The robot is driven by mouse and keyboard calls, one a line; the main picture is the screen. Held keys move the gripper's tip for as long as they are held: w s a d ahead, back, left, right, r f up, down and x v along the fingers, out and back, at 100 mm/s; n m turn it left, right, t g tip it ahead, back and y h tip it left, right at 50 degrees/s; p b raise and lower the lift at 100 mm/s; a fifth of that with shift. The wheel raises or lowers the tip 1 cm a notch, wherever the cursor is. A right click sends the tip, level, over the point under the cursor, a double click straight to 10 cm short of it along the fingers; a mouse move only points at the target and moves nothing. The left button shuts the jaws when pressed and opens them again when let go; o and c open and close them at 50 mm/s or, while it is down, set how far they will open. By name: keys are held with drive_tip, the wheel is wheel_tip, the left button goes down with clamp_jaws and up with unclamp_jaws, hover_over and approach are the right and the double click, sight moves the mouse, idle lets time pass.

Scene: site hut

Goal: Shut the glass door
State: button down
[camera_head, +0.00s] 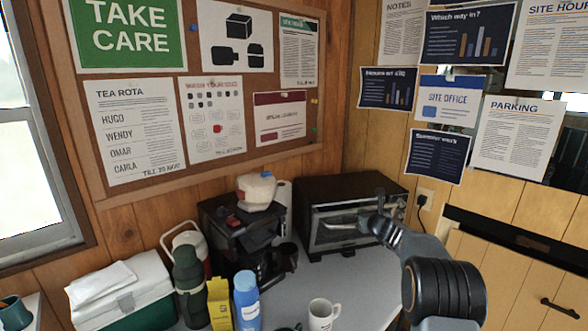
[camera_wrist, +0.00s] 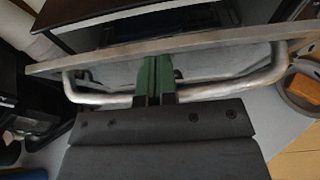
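The glass door (camera_head: 328,237) is on the front of a dark toaster oven (camera_head: 350,190) in the back corner of the worktop. In the wrist view, the door's pale rim (camera_wrist: 235,42) stands in front of the dark oven front, so the door looks partly open; how far I cannot tell. A metal bar handle (camera_wrist: 225,92) runs across the door. My gripper (camera_wrist: 157,62) has its green fingers side by side and close together, crossing the handle with their tips near the door. They look shut with nothing between them; contact is unclear. In the head view my arm hides the oven's right front.
A black coffee machine (camera_head: 238,235) stands left of the oven. A green flask (camera_head: 190,285), blue bottle (camera_head: 246,300) and white mug (camera_head: 322,315) stand toward the front. The worktop (camera_head: 362,285) before the oven is mostly clear. A socket (camera_head: 424,199) is on the right wall.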

drive_tip(key=shift+w+a+r+p, duration=0.1)
drive_tip(key=shift+w+r+p, duration=0.1)
drive_tip(key=shift+w+p, duration=0.15)
drive_tip(key=shift+w+a+p, duration=0.15)
drive_tip(key=shift+w+p, duration=0.45)
drive_tip(key=shift+w, duration=0.2)
drive_tip(key=shift+s, duration=0.1)
drive_tip(key=b+v, duration=0.3)
drive_tip(key=v, duration=0.4)
drive_tip(key=shift+r+b, duration=0.25)
drive_tip(key=shift+b, duration=0.1)
idle(0.4)
